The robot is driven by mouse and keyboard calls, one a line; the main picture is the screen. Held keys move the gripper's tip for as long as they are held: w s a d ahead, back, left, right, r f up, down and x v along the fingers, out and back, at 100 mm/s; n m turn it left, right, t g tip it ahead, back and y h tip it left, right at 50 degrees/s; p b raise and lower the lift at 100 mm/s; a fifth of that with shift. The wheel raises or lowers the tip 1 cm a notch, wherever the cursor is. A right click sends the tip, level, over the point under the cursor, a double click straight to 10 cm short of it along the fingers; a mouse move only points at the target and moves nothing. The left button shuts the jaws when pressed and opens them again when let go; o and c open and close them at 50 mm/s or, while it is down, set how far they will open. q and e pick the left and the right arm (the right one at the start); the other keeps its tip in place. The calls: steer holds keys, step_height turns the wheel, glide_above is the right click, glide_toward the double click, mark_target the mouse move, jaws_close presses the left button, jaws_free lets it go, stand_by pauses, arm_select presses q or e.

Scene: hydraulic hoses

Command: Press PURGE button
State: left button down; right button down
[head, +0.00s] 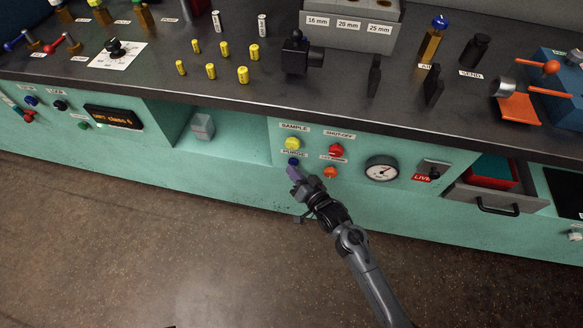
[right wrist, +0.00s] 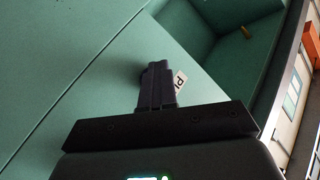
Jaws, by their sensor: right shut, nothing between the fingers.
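The PURGE button (head: 293,162) is a small blue button on the teal front panel, under its white PURGE label (head: 293,154). My right gripper (head: 293,171) is shut and empty, with its tips just below the button in the head view, overlapping its lower edge. I cannot tell whether they touch. In the right wrist view the closed fingers (right wrist: 157,70) point at the teal panel and hide the button. Part of a white label (right wrist: 180,82) shows beside them.
Close by on the panel are the yellow SAMPLE button (head: 292,143), the red SHUT-OFF button (head: 336,150) and an orange button (head: 330,172). A gauge (head: 382,169) is to the right. The dark worktop edge (head: 230,106) overhangs above. The floor in front is clear.

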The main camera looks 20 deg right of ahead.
steer(key=s+a+p, duration=0.1)
steer(key=s+p, duration=0.1)
steer(key=s+a+p, duration=0.1)
steer(key=s, duration=0.1)
steer(key=shift+a+r+p, duration=0.25)
steer(key=shift+a+p, duration=0.05)
steer(key=shift+p, duration=0.1)
stand_by(0.4)
